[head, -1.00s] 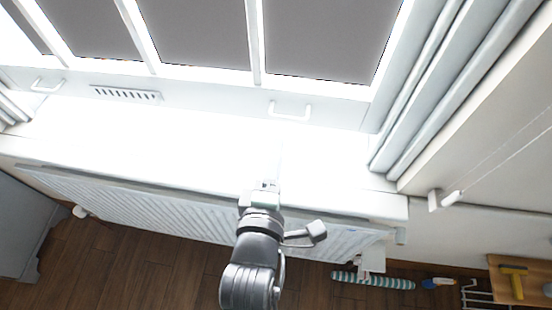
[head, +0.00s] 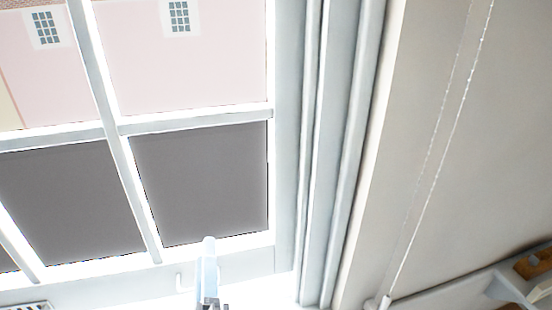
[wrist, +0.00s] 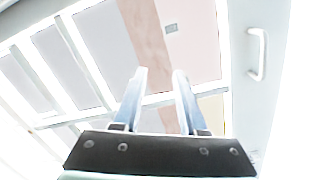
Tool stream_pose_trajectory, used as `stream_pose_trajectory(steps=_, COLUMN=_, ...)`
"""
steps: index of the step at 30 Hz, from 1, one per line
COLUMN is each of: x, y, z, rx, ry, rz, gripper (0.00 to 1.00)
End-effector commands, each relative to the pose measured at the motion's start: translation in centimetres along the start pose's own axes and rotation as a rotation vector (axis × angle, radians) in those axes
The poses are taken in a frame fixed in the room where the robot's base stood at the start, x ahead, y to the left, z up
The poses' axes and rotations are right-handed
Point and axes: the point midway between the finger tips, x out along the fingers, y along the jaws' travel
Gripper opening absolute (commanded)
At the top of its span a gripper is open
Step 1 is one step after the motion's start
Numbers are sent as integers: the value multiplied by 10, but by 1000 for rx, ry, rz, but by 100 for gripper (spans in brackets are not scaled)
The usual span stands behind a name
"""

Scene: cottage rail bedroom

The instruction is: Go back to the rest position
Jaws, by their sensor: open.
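My gripper (wrist: 158,75) is in the wrist view with its two fingers apart and nothing between them. Behind the fingers are the window's panes and white bars. In the head view my gripper (head: 208,245) shows at the bottom centre, edge-on, in front of the window's lower frame. The rest of my arm is below the picture.
A white handle (wrist: 257,55) is at right in the wrist view.

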Motion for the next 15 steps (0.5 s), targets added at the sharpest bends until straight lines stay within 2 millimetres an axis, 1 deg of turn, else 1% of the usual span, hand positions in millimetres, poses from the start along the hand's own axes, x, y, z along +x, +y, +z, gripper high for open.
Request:
stream_pose_trajectory(steps=1, x=10, y=44, z=-5, rx=98, ry=13, rz=86, gripper=42)
stream_pose_trajectory(steps=2, x=13, y=68, z=-7, rx=161, ry=25, rz=130, gripper=42)
stream_pose_trajectory(steps=3, x=16, y=98, z=-10, rx=245, ry=44, rz=186, gripper=42)
stream_pose_trajectory(steps=5, x=16, y=144, z=-15, rx=368, ry=84, rz=269, gripper=42)
stream_pose_trajectory(steps=6, x=13, y=174, z=-19, rx=448, ry=117, rz=320, gripper=42)
stream_pose_trajectory(steps=8, x=6, y=219, z=-25, rx=564, ry=176, rz=395, gripper=42)
stream_pose_trajectory(steps=9, x=-2, y=246, z=-29, rx=638, ry=221, rz=439, gripper=42)
stream_pose_trajectory(steps=11, x=-14, y=284, z=-35, rx=738, ry=291, rz=496, gripper=42)
stream_pose_trajectory(steps=12, x=-24, y=306, z=-39, rx=796, ry=338, rz=529, gripper=42)
stream_pose_trajectory(steps=15, x=-46, y=348, z=-47, rx=913, ry=444, rz=584, gripper=42)
